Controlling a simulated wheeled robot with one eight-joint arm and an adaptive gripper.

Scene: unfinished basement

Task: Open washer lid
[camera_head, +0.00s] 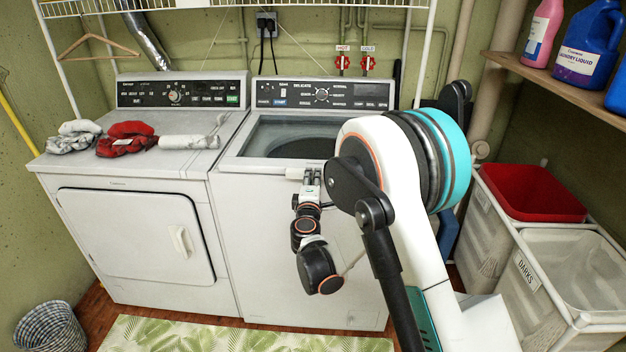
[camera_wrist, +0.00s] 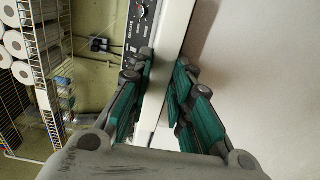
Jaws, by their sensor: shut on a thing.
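The washer (camera_head: 300,240) is the right-hand white machine. Its lid (camera_head: 250,163) has a white frame and a glass pane, through which the dark round drum shows. The lid looks down or nearly so; I cannot tell whether it is slightly raised. My gripper (camera_head: 311,175) is at the lid's front edge, right of its middle. In the wrist view, my gripper (camera_wrist: 165,62) has its teal-padded fingers on both sides of the white lid edge (camera_wrist: 172,45), shut on it. My arm hides the right part of the washer top.
Laundry bins (camera_head: 510,270) stand at the right, below a shelf (camera_head: 555,80) with detergent bottles. A wire shelf hangs above. A leaf-patterned rug (camera_head: 240,340) lies in front.

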